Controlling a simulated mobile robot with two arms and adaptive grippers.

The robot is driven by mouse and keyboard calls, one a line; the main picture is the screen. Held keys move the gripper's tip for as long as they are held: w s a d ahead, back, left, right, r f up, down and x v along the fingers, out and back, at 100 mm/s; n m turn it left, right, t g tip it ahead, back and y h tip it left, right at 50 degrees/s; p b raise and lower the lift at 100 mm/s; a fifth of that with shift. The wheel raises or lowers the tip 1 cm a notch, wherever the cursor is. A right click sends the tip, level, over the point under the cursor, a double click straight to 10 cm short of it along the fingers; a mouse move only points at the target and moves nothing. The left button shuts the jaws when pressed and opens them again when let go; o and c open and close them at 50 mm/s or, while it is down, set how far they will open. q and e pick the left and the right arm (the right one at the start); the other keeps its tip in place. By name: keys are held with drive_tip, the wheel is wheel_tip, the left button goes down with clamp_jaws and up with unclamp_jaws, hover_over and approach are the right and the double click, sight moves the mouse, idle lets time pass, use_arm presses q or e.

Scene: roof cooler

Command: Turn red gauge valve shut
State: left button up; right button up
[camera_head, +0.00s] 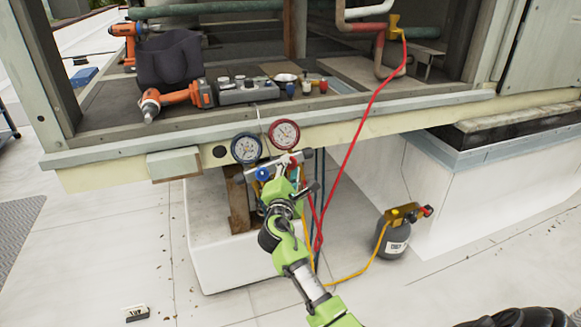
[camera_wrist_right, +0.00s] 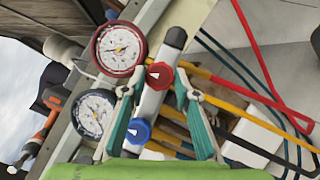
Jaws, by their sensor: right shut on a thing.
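The gauge manifold (camera_head: 303,157) hangs below the cooler's front sill. Its red gauge (camera_head: 284,134) and blue gauge (camera_head: 246,148) sit above it. In the right wrist view, the red valve knob (camera_wrist_right: 160,75) is between the fingertips of my right gripper (camera_wrist_right: 159,80), which is shut on it. The blue valve knob (camera_wrist_right: 138,131) is nearer the palm. The red gauge also shows there (camera_wrist_right: 120,48), with the blue gauge (camera_wrist_right: 93,113) beside it. In the head view, my right gripper (camera_head: 287,168) hides much of the manifold. My left gripper is not in view.
Red, yellow and blue hoses hang below the manifold. A grey gas cylinder (camera_head: 393,237) stands on the roof to the right. An orange drill (camera_head: 174,97) and a grey tool block (camera_head: 248,92) lie on the cooler's ledge. The roof floor at left is mostly clear.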

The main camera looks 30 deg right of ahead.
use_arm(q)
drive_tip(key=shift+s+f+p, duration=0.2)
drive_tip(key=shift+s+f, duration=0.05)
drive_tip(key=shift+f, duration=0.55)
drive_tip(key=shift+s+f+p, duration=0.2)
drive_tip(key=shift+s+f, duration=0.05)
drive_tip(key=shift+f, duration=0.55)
use_arm(e)
drive_tip(key=shift+r+m+g, duration=0.1)
drive_tip(key=shift+m+g, duration=0.7)
drive_tip(key=shift+m, duration=0.5)
drive_tip(key=o, duration=1.1)
drive_tip(key=f+v, duration=0.1)
drive_tip(key=v, duration=1.1)
drive_tip(key=shift+r, duration=0.35)
